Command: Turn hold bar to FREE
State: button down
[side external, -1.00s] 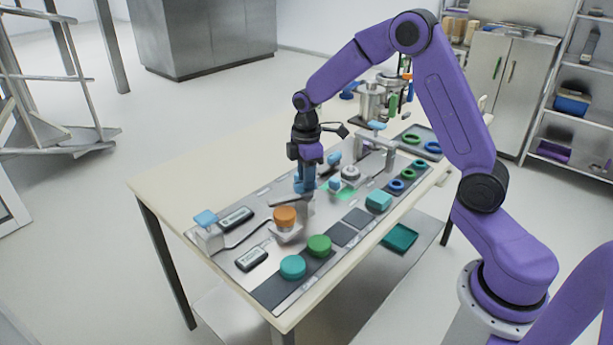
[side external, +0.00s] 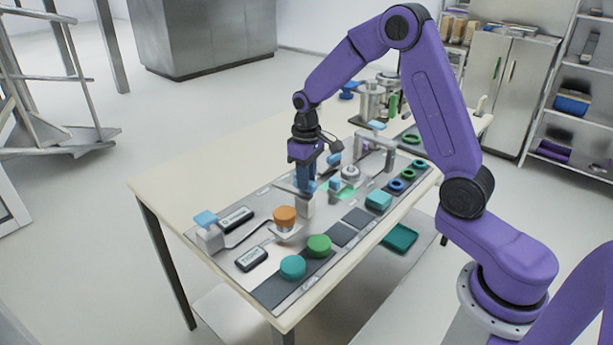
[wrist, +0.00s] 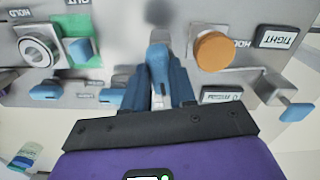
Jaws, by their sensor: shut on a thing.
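My gripper (side external: 306,186) is over the middle of the metal panel. In the wrist view its dark blue fingers (wrist: 158,90) are shut around a light blue handle (wrist: 158,62). The hold bar, a grey bar (side external: 283,186), sticks out to the left beside the fingertips in the side view, above a pale post (side external: 306,207). The fingers hide part of the bar and its joint.
An orange round knob (side external: 284,213) stands close by, left of the post. Green (side external: 319,243) and teal (side external: 292,267) round pieces are at the front. A metal arch (side external: 376,145) and a grey ring (wrist: 38,49) stand on the other side. The table's left end is bare.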

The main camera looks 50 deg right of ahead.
jog(key=shift+m, duration=1.1)
jog(key=c, duration=0.9)
grip_release()
notch_tip(320, 180, up, 18)
jog(key=shift+f, duration=0.25)
jog(key=shift+a, duration=0.1)
